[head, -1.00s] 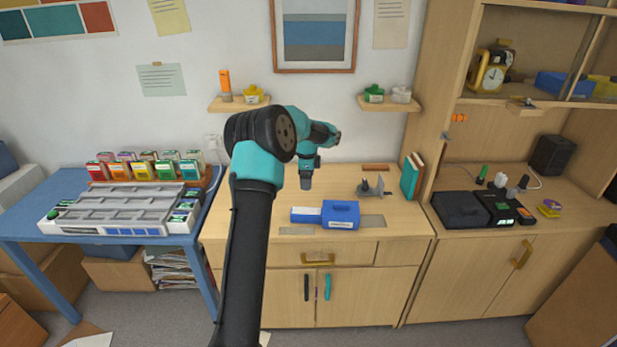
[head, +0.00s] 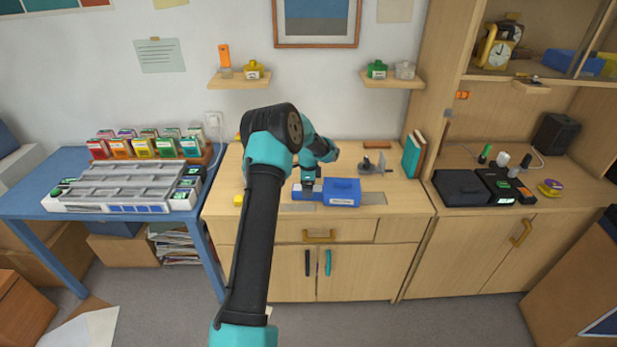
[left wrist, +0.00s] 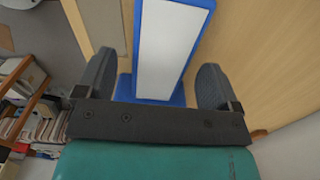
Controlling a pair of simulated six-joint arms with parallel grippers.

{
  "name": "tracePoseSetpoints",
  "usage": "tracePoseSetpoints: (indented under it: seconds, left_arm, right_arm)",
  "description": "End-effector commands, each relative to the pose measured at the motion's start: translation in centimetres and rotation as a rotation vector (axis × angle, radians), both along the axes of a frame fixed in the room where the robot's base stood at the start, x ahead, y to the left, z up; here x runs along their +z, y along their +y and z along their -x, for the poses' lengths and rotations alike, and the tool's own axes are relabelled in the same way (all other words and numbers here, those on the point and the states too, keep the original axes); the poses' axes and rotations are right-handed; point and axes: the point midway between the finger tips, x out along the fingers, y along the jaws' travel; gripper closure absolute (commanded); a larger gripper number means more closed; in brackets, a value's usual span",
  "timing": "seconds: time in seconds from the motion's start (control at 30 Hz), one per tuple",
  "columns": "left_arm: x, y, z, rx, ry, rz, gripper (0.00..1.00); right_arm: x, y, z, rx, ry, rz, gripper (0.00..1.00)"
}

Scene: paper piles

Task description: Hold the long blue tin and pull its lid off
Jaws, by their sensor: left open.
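The long blue tin (head: 341,192) lies on the wooden cabinet top. In the left wrist view, the open fingers of my left gripper (left wrist: 156,80) stand on either side of the tin's narrow part (left wrist: 140,50), with a visible gap on each side. My right gripper is not in view.
A grey device (head: 374,165) stands behind the tin, and upright books (head: 413,156) are at its right. A small yellow object (head: 239,200) sits at the left of the top. A blue table (head: 20,212) with a grey rack stands further left.

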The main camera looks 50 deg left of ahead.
Motion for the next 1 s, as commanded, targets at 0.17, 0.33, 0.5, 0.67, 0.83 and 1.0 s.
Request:
tracePoseSetpoints:
  seconds: [0.17,0.33,0.5,0.67,0.83,1.0]
  left_arm:
    - [-1.9,0.0,0.0,0.000,0.001,0.001,0.13]
    - [-2.5,0.0,0.0,0.000,-0.001,0.000,0.13]
    - [-2.5,0.0,0.0,0.000,-0.001,0.000,0.13]
    - [-2.5,0.0,0.0,0.000,-0.001,0.000,0.23]
    - [-2.4,0.0,0.0,0.000,-0.001,0.000,0.40]
    - [-2.4,0.0,0.0,0.000,-0.001,0.000,0.56]
  right_arm:
    - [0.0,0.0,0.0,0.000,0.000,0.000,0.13]
    - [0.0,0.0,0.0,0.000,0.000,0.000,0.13]
    - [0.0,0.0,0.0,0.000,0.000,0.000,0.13]
    - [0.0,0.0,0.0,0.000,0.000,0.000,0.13]
    - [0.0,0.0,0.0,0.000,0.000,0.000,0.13]
    - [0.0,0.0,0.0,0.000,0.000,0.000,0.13]
